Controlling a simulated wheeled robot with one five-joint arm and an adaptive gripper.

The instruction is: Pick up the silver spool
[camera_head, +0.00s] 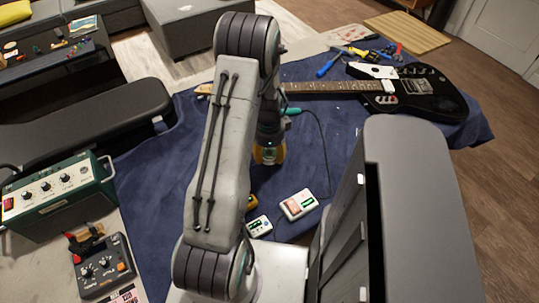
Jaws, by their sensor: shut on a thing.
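My gripper (267,146) points down over the blue cloth near the middle of the view, largely hidden behind my own arm. It is shut on a small round thing, which I take to be the silver spool (268,157). Yellowish edges and a paler middle show at the fingertips. The fingers hide much of it, and I cannot tell whether it touches the cloth.
A black electric guitar (432,91) lies at the back right, with tools (368,54) behind it. A soldering iron (291,111) and its cable lie beside my gripper. Small white devices (299,205) sit in front. A green powered box (58,196) stands left.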

